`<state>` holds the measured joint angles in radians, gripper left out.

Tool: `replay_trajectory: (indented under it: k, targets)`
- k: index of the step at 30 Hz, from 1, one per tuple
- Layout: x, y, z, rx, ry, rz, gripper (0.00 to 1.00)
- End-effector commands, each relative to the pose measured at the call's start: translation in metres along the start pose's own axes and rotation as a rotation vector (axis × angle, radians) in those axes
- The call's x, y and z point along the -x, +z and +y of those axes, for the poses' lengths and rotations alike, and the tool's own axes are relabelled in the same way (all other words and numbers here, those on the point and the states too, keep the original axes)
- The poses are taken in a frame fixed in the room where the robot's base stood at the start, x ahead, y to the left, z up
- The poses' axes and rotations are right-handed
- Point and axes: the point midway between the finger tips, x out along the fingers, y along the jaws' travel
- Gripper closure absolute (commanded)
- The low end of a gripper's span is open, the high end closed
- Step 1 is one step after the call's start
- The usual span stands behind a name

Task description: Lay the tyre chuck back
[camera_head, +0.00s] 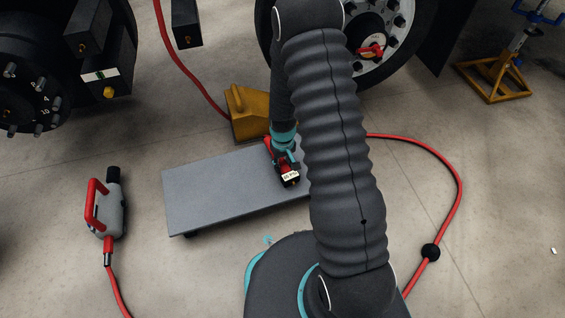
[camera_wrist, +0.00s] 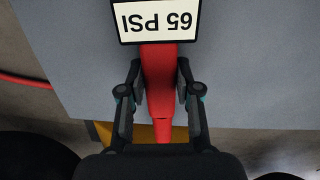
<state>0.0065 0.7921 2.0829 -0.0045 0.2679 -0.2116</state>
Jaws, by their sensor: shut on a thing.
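The tyre chuck (camera_head: 290,179) is red and black with a white label. In the wrist view the label reads 65 PSI, upside down, and the red handle (camera_wrist: 160,85) runs down between the two fingers. My gripper (camera_wrist: 160,72) is shut on this handle; it also shows in the head view (camera_head: 284,158). The chuck is over the right part of a low grey bench (camera_head: 215,192). I cannot tell whether it touches the top. My arm hides the bench's right end.
A yellow wheel chock (camera_head: 246,110) stands behind the bench. A grey tool with a red handle (camera_head: 108,208) is on the floor at left. Red hoses (camera_head: 458,180) cross the floor. A wheel (camera_head: 405,35) and a yellow stand (camera_head: 492,78) are behind. The bench's left part is bare.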

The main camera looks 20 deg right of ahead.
Motion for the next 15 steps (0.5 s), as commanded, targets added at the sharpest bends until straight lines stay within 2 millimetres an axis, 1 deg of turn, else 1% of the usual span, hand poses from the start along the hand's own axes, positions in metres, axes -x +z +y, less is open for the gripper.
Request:
replay_trajectory:
  k: [15]
  targets:
    - [-0.0031, -0.0002, 0.0001, 0.0, 0.0, 0.0, 1.0]
